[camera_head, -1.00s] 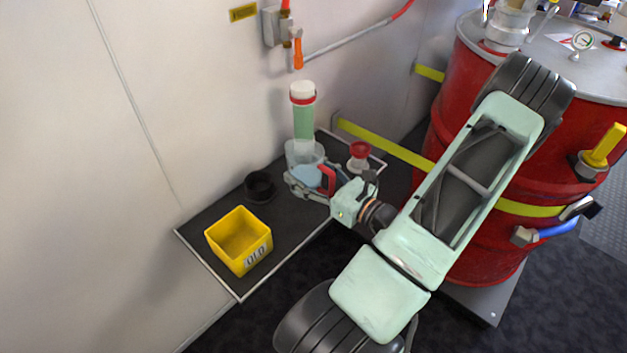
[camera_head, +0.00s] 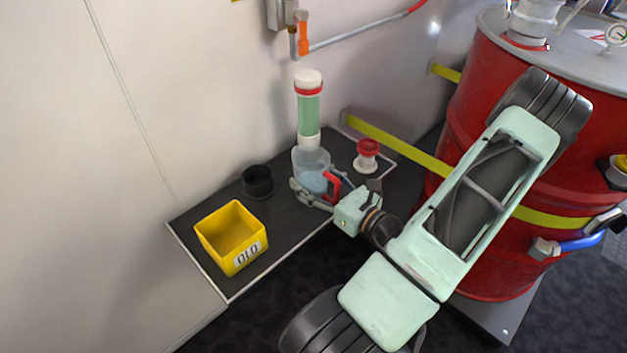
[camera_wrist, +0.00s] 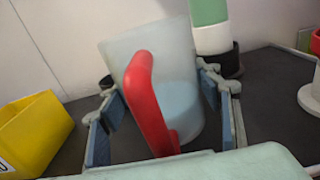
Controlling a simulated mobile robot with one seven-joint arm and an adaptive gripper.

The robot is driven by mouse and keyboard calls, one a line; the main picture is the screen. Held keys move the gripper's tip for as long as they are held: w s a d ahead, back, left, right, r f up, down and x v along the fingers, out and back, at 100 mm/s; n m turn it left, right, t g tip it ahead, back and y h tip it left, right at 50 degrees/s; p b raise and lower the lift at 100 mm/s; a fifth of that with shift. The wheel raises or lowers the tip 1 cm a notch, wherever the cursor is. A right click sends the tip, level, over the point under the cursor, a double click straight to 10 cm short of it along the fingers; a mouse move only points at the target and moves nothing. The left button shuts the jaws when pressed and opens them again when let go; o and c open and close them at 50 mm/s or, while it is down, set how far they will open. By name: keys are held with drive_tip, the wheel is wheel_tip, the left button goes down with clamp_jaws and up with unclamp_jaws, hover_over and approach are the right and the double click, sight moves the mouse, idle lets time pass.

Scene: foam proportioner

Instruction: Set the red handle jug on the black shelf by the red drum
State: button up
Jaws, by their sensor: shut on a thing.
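The jug (camera_head: 311,168) is clear, with a red handle (camera_head: 332,186) and pale blue liquid low in it. My gripper (camera_head: 312,192) is shut on it, a finger on each side. In the wrist view the jug (camera_wrist: 183,85) stands nearly upright between the fingers (camera_wrist: 160,105), its red handle towards the camera. The jug is over the black shelf (camera_head: 285,215), in front of the green tube. Its base is hidden, so I cannot tell whether it touches the shelf. The red drum (camera_head: 480,110) stands to the right, partly behind my arm.
A green tube with white cap (camera_head: 308,105) stands right behind the jug. A red-and-white spool-like piece (camera_head: 367,156) is to its right. A black ring-like cup (camera_head: 258,181) and a yellow bin (camera_head: 232,236) are to the left. A yellow rail (camera_head: 400,145) runs towards the drum.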

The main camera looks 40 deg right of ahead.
drive_tip(key=shift+r, duration=0.1)
drive_tip(key=shift+f, duration=0.2)
drive_tip(key=o, duration=1.4)
drive_tip(key=shift+r, duration=0.15)
drive_tip(key=shift+s, duration=0.2)
drive_tip(key=s+p, duration=0.1)
drive_tip(key=s, duration=0.6)
drive_tip(key=s+d+p, duration=0.1)
drive_tip(key=s, duration=0.3)
drive_tip(key=shift+s+p, duration=0.25)
drive_tip(key=shift+p, duration=0.05)
